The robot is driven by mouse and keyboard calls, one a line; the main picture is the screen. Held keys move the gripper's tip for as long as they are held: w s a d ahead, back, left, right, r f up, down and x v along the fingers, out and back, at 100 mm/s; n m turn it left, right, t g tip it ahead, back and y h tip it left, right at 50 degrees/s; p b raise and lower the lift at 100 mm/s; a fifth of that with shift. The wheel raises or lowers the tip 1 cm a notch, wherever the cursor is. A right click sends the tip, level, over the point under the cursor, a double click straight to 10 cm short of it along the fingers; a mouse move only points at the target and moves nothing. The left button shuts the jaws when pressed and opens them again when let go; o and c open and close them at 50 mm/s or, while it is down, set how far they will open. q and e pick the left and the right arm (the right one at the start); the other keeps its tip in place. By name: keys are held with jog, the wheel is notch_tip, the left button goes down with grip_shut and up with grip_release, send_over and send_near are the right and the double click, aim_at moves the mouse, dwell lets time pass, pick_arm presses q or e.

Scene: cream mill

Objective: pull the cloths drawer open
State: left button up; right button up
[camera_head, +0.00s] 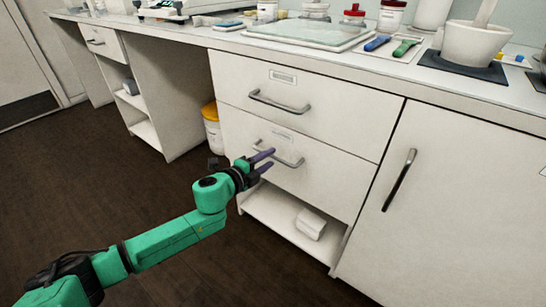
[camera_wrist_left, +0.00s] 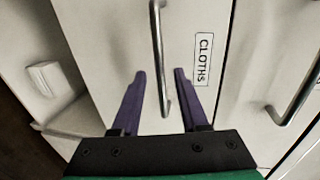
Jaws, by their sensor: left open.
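The cloths drawer (camera_head: 335,180) is the lower of two white drawers under the counter, and its front looks shut. Its label (camera_wrist_left: 203,60) reads CLOTHS in the left wrist view. Its grey bar handle (camera_head: 290,160) also shows in the left wrist view (camera_wrist_left: 157,45). My left gripper (camera_head: 271,158) is open in front of this handle, with its purple fingers pointing at the drawer front. In the left wrist view the handle lies between the two fingers (camera_wrist_left: 160,72), with a gap on each side. I cannot tell whether the fingertips reach past the bar. My right gripper is out of view.
The upper drawer (camera_head: 340,112) with its own handle is above. A cupboard door (camera_head: 450,190) is on the right. An open shelf below holds a white package (camera_head: 311,223). A tub with a yellow lid (camera_head: 212,125) stands left of the drawers. The dark floor in front is clear.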

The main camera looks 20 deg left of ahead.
pick_arm(q)
jog(key=x, duration=0.2)
jog(key=shift+w+d+f, duration=0.1)
jog(key=shift+w+d, duration=0.05)
jog(key=shift+w, duration=0.25)
grip_shut()
dwell(1.1)
